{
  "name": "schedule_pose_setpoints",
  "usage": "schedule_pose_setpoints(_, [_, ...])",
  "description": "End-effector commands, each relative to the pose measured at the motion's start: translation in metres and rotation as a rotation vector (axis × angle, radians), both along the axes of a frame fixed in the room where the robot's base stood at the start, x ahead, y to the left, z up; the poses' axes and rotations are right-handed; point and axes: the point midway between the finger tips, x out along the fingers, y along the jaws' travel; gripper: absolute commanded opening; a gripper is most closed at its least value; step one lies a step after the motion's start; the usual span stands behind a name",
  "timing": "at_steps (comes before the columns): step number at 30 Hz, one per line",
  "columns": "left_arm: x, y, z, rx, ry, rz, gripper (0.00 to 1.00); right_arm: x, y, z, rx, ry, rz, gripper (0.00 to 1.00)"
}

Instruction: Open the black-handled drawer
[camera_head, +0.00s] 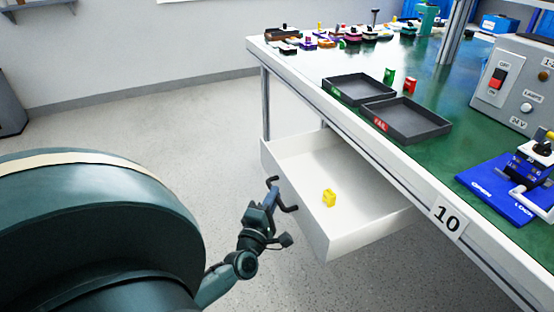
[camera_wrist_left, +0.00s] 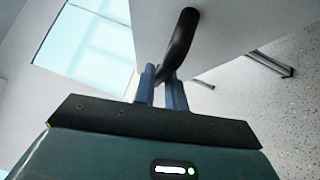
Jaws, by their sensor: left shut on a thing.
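The white drawer (camera_head: 342,238) under the workbench is pulled well out in the head view. Its black handle (camera_head: 291,208) is on the front panel, and the handle also shows as a dark curved bar in the left wrist view (camera_wrist_left: 182,40). My left gripper (camera_head: 270,198) is at the drawer front, shut on the handle. In the left wrist view its two blue-grey fingers (camera_wrist_left: 162,80) close around the lower end of the handle. A small yellow object (camera_head: 328,197) lies inside the drawer. My right gripper is not in view.
The workbench (camera_head: 447,221) has a green top with two black trays (camera_head: 358,89), a grey control box (camera_head: 515,85) and a blue-based device (camera_head: 495,190). Several small parts sit at its far end. The floor (camera_head: 170,120) left of the drawer is clear.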

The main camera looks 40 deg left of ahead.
Motion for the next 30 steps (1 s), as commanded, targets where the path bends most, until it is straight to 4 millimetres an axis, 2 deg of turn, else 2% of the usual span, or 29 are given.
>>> schedule_pose_setpoints(8, [0.000,-0.001,-0.001,0.000,0.001,-0.001,0.00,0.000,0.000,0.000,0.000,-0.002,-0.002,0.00])
schedule_pose_setpoints(9, [0.000,-0.001,-0.001,0.000,0.002,-0.002,0.14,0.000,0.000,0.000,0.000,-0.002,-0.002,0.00])
schedule_pose_setpoints(17, [0.000,0.000,0.000,0.000,0.001,-0.001,0.34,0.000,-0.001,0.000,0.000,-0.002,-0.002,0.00])
schedule_pose_setpoints(25, [-0.002,-0.001,-0.001,0.000,0.001,0.000,0.34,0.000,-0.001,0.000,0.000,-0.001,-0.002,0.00])
schedule_pose_setpoints(30, [-0.021,-0.009,-0.004,-0.003,0.004,-0.001,0.34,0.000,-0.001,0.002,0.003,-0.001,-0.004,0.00])
